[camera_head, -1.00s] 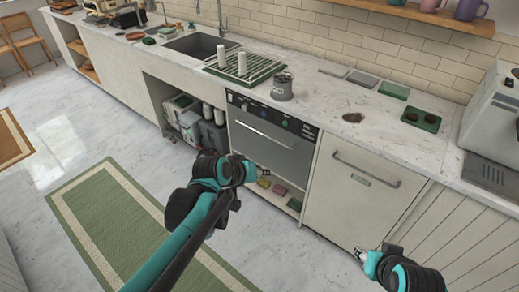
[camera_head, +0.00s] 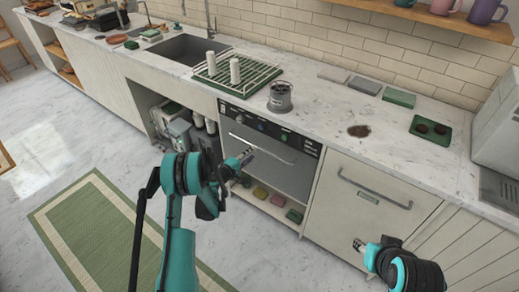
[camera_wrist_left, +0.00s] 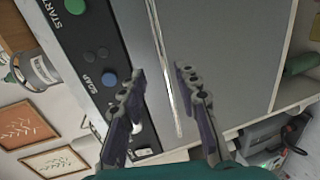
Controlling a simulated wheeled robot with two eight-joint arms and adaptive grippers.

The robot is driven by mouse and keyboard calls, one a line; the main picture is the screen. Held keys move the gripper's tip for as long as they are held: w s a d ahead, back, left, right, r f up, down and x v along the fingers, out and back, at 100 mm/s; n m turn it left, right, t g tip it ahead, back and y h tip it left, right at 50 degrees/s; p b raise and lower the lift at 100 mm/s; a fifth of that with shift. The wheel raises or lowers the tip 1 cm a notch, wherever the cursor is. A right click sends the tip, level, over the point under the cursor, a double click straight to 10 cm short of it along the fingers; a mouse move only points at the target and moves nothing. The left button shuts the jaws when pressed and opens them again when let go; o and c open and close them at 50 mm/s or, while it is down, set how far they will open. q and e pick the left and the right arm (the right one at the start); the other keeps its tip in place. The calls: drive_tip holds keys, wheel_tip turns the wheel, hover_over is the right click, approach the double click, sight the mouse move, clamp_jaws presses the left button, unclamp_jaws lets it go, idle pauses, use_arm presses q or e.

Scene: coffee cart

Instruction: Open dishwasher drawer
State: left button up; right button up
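The dishwasher (camera_head: 270,165) is a grey front under the counter with a dark control strip (camera_head: 266,126) and a long bar handle (camera_head: 277,155). It looks closed. My left gripper (camera_head: 247,156) is in front of it, near the handle. In the left wrist view, my left gripper (camera_wrist_left: 160,85) is open, and the handle (camera_wrist_left: 164,60) runs up between its two fingers without visible contact. The strip, with START and SOAP buttons, lies left of the handle there. My right gripper (camera_head: 359,245) is low at right, before a pale cabinet front; its fingers are too small to judge.
The pale front (camera_head: 365,200) right of the dishwasher has its own handle (camera_head: 375,189). Several coloured items lie on an open shelf (camera_head: 265,203) below the dishwasher. A metal canister (camera_head: 280,97) and a dish rack (camera_head: 239,75) stand on the counter above. A green rug (camera_head: 85,232) covers floor at left.

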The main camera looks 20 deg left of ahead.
sight(260, 148)
use_arm(q)
drive_tip(key=b+x, duration=0.1)
drive_tip(key=x, duration=0.3)
drive_tip(key=b+x, duration=0.1)
drive_tip(key=x, duration=0.2)
drive_tip(key=shift+w+f, duration=0.3)
clamp_jaws()
